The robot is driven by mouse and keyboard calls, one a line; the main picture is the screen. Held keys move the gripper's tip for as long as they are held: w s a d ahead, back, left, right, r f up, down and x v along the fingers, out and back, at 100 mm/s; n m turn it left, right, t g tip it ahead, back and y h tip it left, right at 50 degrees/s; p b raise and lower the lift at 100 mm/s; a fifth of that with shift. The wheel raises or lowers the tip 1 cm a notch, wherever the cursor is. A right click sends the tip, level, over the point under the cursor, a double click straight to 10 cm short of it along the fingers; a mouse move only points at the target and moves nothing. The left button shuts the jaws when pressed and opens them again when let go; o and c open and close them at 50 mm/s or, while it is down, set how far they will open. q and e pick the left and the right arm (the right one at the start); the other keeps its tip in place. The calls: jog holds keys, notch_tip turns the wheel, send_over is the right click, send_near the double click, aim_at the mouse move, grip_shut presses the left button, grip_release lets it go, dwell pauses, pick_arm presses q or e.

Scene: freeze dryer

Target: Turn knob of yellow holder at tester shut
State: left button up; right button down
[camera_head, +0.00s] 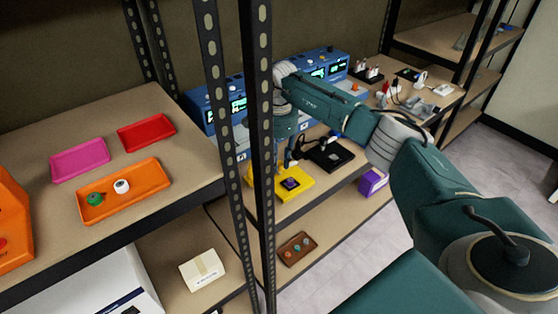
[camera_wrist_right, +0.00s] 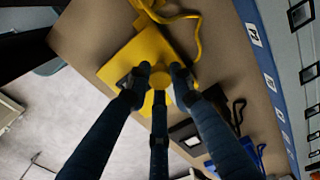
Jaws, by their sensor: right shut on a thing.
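The yellow holder (camera_head: 296,187) lies on the wooden shelf in front of the blue tester (camera_head: 236,108), with a dark square on top. My right gripper (camera_head: 290,160) reaches down to the holder's back edge. In the wrist view the yellow holder (camera_wrist_right: 128,58) is a flat plate with a yellow cable (camera_wrist_right: 197,38). There my right gripper's fingers (camera_wrist_right: 160,82) are closed around the holder's round yellow knob (camera_wrist_right: 159,76). The fingers partly hide the knob, and its turn angle cannot be told. My left gripper is not in view.
A black holder (camera_head: 326,155) lies right of the yellow one, and a purple box (camera_head: 373,181) sits near the shelf edge. A dark rack post (camera_head: 258,150) stands in front. Trays, including an orange one (camera_head: 150,185), lie on the left shelf.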

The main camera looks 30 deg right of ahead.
jog(key=m, duration=0.3)
jog(key=shift+r+m, duration=0.1)
jog(key=shift+m, duration=0.2)
jog(key=m+p, duration=0.1)
jog(key=m, duration=0.3)
jog(key=shift+m, duration=0.3)
jog(key=m, duration=0.4)
jog(key=shift+w+p, duration=0.1)
jog(key=shift+p, duration=0.3)
jog(key=shift+m+p, duration=0.35)
jog(key=shift+m, duration=1.75)
jog(key=c, duration=1.5)
grip_release()
